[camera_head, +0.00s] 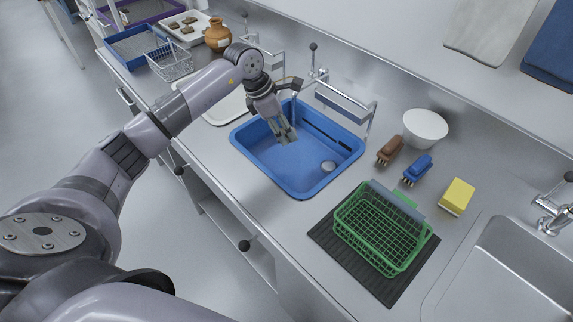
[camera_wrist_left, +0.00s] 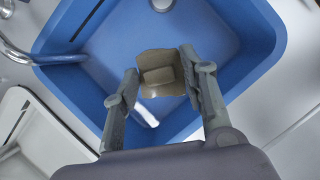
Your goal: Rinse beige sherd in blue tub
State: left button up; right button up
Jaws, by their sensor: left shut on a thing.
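The beige sherd (camera_wrist_left: 160,75) shows in the left wrist view between my left gripper's two fingers. My left gripper (camera_head: 285,136) is shut on it, fingers pointing down inside the blue tub (camera_head: 300,190). The tub also fills much of the left wrist view (camera_wrist_left: 240,30). In the head view the sherd is mostly hidden by the fingers. A thin tap (camera_head: 296,90) stands at the tub's back edge, close to the gripper. A pale streak shows near the fingers in the left wrist view; I cannot tell if it is water. My right gripper is not in view.
A green basket (camera_head: 385,235) stands on a black ribbed mat (camera_head: 330,242) to the right. Brown brush (camera_head: 391,150), blue brush (camera_head: 417,169), yellow sponge (camera_head: 457,196) and white bowl (camera_head: 425,128) lie behind it. A white tray (camera_head: 226,108) is left of the tub.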

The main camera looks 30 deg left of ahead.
aim_at(284, 131)
pick_arm(q)
jog(key=shift+r, duration=0.1)
jog(key=shift+r+p, duration=1.2)
jog(key=shift+r, duration=0.75)
jog(key=shift+s+d+r+m, duration=0.1)
jog(key=shift+d+m, duration=0.2)
jog(key=shift+d, duration=0.05)
jog(key=s+d+r+m+g, duration=0.2)
jog(key=s+d+m+g, duration=0.2)
jog(key=s+d+m, duration=0.55)
jog(key=s+r+m+g+y, duration=0.1)
jog(key=s+m+g+y, duration=0.2)
jog(key=s+m, duration=0.8)
jog(key=m, duration=0.4)
jog(key=shift+s+y, duration=0.3)
jog(key=shift+s, duration=0.1)
